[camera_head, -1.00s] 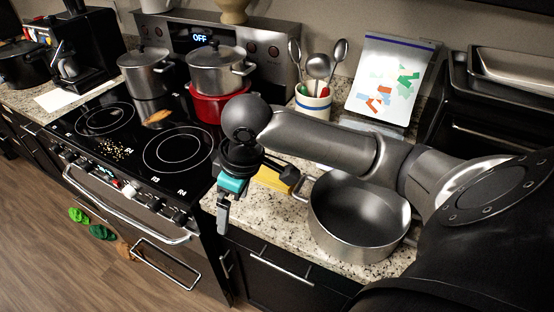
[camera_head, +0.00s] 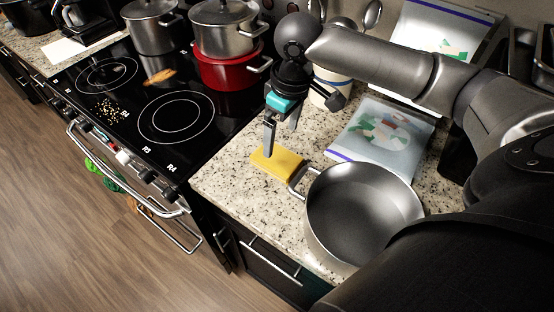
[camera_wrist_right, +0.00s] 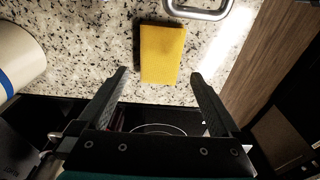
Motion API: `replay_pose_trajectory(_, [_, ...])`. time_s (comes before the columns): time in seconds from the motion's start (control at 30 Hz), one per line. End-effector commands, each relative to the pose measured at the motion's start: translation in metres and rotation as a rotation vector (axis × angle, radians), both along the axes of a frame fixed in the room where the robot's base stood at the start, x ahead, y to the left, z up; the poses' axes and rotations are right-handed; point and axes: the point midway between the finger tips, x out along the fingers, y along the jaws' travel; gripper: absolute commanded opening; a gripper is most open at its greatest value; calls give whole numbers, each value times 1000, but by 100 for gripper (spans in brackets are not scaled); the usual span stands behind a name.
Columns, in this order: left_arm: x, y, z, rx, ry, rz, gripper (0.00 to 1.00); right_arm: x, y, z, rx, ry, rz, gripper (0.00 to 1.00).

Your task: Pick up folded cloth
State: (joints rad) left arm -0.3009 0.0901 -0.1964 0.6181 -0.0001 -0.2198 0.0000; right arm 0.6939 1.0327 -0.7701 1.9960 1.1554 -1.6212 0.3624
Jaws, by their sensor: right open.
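The folded cloth is a flat yellow rectangle (camera_head: 277,162) lying on the speckled counter, left of the large open pot. It also shows in the right wrist view (camera_wrist_right: 161,54), ahead of and between the fingers. My right gripper (camera_head: 281,140) is open and empty, pointing down over the cloth. One finger overlaps the cloth in the head view, and I cannot tell whether it touches. In the right wrist view both fingertips (camera_wrist_right: 158,74) stand apart, one toward each side of the cloth's near end. My left gripper is not in view.
The large grey pot (camera_head: 362,208) stands close to the cloth, with its handle (camera_head: 298,183) near the cloth's right end. A clear bag (camera_head: 384,137) lies behind it. The stove (camera_head: 150,110) with pots is to the left. Bare counter (camera_head: 225,178) lies left of the cloth.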

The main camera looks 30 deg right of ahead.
Motion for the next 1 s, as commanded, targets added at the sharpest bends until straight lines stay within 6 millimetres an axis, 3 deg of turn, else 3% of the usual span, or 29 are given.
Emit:
replay_pose_trajectory(0.1, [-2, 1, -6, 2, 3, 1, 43, 2, 1, -22, 2, 2, -1, 100])
replay_pose_trajectory(0.43, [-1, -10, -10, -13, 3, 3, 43, 5, 3, -43, 0, 0, 0, 100])
replay_pose_trajectory(0.7, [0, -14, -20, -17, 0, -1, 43, 10, 7, -82, 0, 2, 1, 100])
replay_pose_trajectory(0.97, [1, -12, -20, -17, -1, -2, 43, 12, 7, -85, -1, -1, 2, 100])
replay_pose_trajectory(1.0, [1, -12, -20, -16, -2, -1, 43, 11, 7, -85, -1, -1, 2, 97])
